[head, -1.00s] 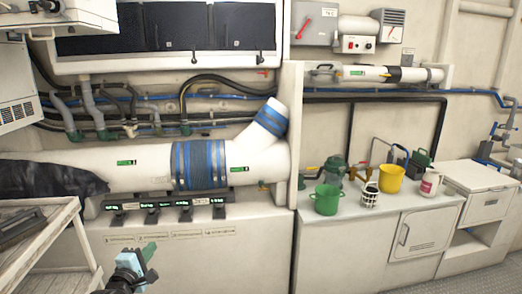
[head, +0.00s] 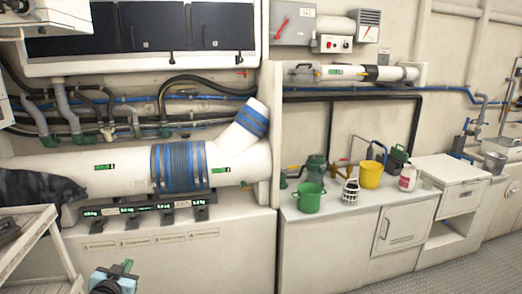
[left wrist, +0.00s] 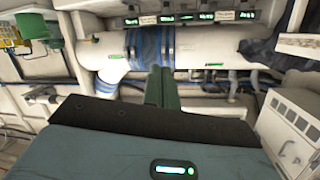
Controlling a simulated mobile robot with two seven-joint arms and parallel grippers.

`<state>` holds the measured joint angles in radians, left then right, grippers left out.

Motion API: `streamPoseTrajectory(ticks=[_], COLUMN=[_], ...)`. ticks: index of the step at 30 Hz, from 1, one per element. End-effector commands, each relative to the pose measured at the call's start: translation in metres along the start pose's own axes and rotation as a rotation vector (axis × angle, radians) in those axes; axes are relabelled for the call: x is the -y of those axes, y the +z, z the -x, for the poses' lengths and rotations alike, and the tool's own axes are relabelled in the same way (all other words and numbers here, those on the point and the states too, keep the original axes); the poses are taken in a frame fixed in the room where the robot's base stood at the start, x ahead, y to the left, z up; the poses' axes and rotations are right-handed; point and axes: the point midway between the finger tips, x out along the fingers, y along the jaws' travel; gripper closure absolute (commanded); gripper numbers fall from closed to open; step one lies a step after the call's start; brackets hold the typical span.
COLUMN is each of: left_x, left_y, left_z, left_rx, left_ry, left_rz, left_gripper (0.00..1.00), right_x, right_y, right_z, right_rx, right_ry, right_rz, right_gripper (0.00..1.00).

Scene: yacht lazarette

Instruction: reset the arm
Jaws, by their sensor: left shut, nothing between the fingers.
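My left gripper (head: 126,266) shows at the bottom left of the head view, in front of the white cabinet front below the big pipe. Its lower part is cut off by the frame edge. In the left wrist view its green fingers (left wrist: 158,86) are together, with nothing between them. The teal gripper body with a lit green display fills the lower part of that view. My right gripper is in neither view.
A white shelf cart (head: 40,240) stands at the left, close to my left gripper. The white pipe (head: 120,172) with blue bands runs behind. Floor shows at the lower right.

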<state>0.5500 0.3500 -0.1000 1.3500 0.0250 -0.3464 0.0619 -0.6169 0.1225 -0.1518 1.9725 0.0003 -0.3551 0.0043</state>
Motion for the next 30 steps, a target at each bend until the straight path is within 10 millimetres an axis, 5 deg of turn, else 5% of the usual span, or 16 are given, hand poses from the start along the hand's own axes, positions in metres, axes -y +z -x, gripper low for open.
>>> streamPoseTrajectory(ticks=[2,8,14,21,30], left_x=[0.0,-0.043,-0.089,-0.152,-0.204], left_y=[0.005,0.061,0.12,0.196,0.25], left_z=[0.002,0.036,0.088,0.192,0.336], left_rx=[0.014,0.071,0.143,0.265,0.425], left_ry=[-0.008,0.059,0.132,0.234,0.321], left_rz=[-0.101,-0.075,-0.051,0.009,0.107], left_gripper=[1.0,1.0,1.0,1.0,1.0], right_x=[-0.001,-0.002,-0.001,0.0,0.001], right_y=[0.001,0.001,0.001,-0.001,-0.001], right_z=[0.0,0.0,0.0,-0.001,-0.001], right_rx=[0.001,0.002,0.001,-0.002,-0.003], right_ry=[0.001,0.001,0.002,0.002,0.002], right_rz=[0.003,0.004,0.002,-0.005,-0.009], right_gripper=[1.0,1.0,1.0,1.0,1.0])
